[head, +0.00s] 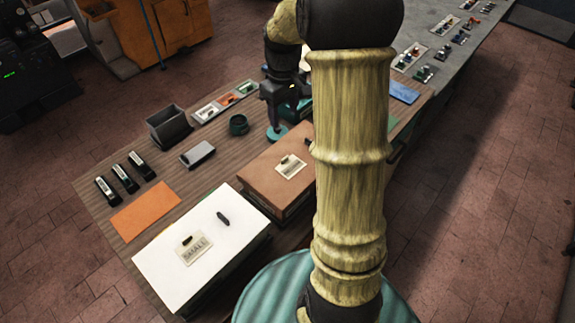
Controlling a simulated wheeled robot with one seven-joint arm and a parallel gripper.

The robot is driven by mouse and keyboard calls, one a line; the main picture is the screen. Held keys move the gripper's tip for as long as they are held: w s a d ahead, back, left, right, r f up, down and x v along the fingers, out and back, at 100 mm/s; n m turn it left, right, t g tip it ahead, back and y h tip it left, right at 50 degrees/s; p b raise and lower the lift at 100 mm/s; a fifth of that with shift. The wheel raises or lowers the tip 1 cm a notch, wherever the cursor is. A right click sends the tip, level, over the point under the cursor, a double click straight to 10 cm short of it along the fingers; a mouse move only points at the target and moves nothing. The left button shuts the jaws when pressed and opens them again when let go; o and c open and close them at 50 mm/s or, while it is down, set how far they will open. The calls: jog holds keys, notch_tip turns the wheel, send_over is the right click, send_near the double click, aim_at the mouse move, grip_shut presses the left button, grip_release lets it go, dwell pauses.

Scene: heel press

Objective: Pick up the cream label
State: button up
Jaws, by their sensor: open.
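Two cream labels show in the head view. One cream label with dark lettering and a small dark green piece on it (196,252) lies on the white-topped box at the front. Another cream label (291,171), also with a small dark piece on it, lies on the brown box. My gripper (276,128) is open, beyond the brown box, over or beside a teal disc; its fingertips are small and partly unclear. It is apart from both labels. Which label the task means cannot be told.
The white-topped box (160,262) also bears a small dark piece (223,219). The brown box (262,161) stands behind it.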

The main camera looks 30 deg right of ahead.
jog(key=p, duration=0.3)
send_over(285, 159)
jog(key=f, duration=1.1)
jog(key=shift+w+f, duration=0.2)
jog(key=shift+f, duration=0.3)
jog(key=shift+s, duration=0.15)
jog(key=shift+f+p, duration=0.85)
jog(key=shift+p, duration=0.15)
jog(key=shift+f+p, duration=0.65)
jog(key=shift+f, duration=1.1)
jog(key=c, duration=0.9)
